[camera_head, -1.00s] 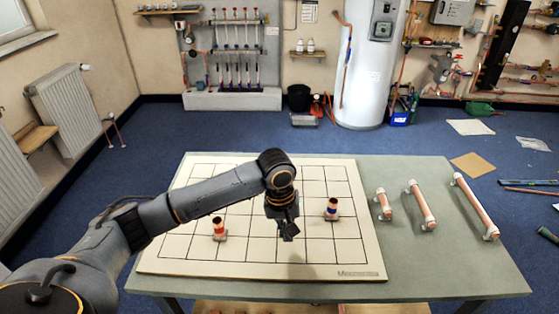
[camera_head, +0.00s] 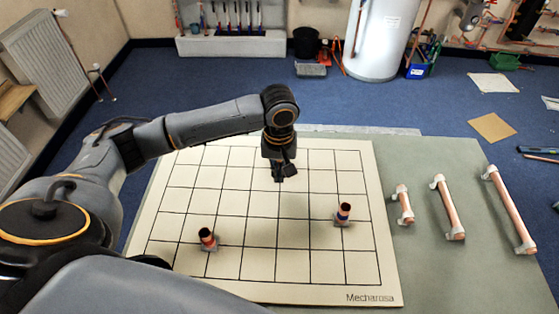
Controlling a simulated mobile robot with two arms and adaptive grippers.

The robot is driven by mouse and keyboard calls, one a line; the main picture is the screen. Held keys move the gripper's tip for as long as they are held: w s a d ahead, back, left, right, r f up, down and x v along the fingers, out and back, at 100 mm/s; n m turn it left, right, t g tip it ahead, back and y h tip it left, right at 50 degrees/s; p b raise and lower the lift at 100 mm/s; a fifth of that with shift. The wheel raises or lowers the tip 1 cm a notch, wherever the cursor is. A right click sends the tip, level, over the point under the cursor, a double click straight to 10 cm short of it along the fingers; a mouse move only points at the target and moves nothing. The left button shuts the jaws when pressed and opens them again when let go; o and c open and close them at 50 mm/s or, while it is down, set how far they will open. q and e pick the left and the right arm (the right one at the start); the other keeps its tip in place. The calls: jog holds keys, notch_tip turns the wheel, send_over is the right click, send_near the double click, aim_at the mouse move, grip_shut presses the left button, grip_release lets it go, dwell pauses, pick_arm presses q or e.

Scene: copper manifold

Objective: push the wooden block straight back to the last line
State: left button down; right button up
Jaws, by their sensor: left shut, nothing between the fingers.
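A pale board with a black grid of lines (camera_head: 322,281) lies on the table. My left gripper (camera_head: 281,178) points down over the far middle part of the board. It is shut, with nothing seen between its fingers. I cannot make out a wooden block; the gripper and arm hide part of the board's far side. A short copper piece with a red band (camera_head: 207,240) stands on the board at the near left. My right gripper is not in view.
Several copper pipes in white clips lie on the green table (camera_head: 425,275) right of the board, the longest pipe (camera_head: 511,212) farthest right. The board squares between the two banded pieces are clear. A white tank (camera_head: 385,38) stands on the floor beyond the table.

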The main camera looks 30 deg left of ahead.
pick_arm(q)
notch_tip(320, 180, down, 4)
jog(key=shift+w+f, duration=0.1)
jog(key=w, duration=0.1)
jog(key=w+a, duration=0.1)
jog(key=shift+w+a+f+p, duration=0.2)
jog(key=shift+w+f+p, duration=0.15)
jog(key=shift+f, duration=0.05)
jog(key=shift+w+a, duration=0.25)
jog(key=shift+w, duration=0.25)
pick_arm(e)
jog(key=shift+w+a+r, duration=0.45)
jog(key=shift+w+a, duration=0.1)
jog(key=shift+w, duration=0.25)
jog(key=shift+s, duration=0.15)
